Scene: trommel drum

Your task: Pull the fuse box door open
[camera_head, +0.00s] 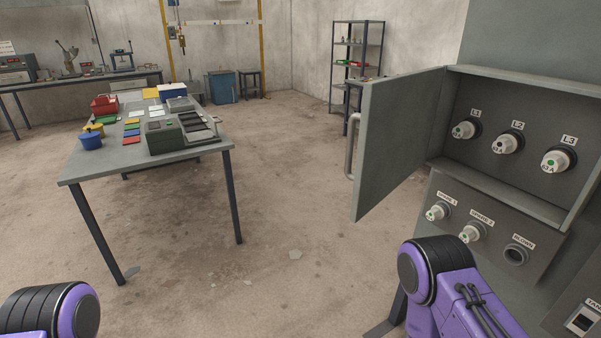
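The fuse box (515,192) is at the right, with its grey door (400,135) swung open to the left. A bar handle (351,148) shows at the door's free edge. Inside are three fuses labelled L1 (464,130), L2 (506,144) and L3 (558,160). Below the box is a panel with two spare fuses (437,211) and an empty-looking socket (516,255). Purple and black parts of my two arms show at the bottom left and bottom right. Neither gripper is in view, and no gripper is seen touching the door or handle.
A shelf rack (357,60) and a blue bin (222,87) stand at the back.

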